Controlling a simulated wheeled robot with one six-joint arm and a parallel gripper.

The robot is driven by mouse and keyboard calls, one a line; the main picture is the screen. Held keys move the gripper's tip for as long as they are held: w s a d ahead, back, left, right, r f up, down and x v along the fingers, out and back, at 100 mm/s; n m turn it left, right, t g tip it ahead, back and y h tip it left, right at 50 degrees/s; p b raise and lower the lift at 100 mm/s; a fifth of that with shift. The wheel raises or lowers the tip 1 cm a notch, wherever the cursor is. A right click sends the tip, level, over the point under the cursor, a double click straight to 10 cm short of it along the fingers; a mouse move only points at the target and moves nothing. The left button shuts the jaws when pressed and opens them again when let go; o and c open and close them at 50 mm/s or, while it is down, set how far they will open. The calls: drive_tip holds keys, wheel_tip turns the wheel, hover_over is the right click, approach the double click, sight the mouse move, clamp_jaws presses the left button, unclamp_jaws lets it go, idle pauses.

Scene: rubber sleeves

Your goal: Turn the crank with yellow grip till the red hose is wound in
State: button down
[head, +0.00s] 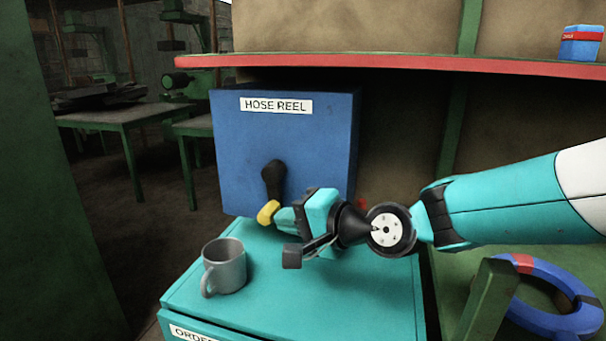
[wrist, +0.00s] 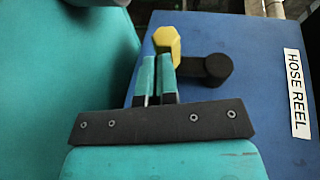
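The blue hose reel box (head: 240,150) carries a black crank (head: 273,178) on its front, its arm hanging down to a yellow grip (head: 267,213). In the wrist view the grip (wrist: 167,42) lies right at my fingertips, with the black crank arm (wrist: 200,68) running right from it. My gripper (head: 283,216) reaches the grip from the right. In the wrist view its two teal fingers (wrist: 157,62) stand close together with a narrow gap. Whether they clasp the grip is unclear. A small red bit (head: 361,204) at the box's right side may be the hose; the rest is hidden.
A grey mug (head: 225,267) stands on the teal cabinet top (head: 330,300), below and left of my gripper. A red-edged shelf (head: 420,65) runs above. A blue ring with a red band (head: 565,275) is at lower right, beside a green post (head: 488,302).

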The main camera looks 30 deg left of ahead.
idle(0.3)
wheel_tip(320, 180, up, 20)
idle(0.4)
idle(0.7)
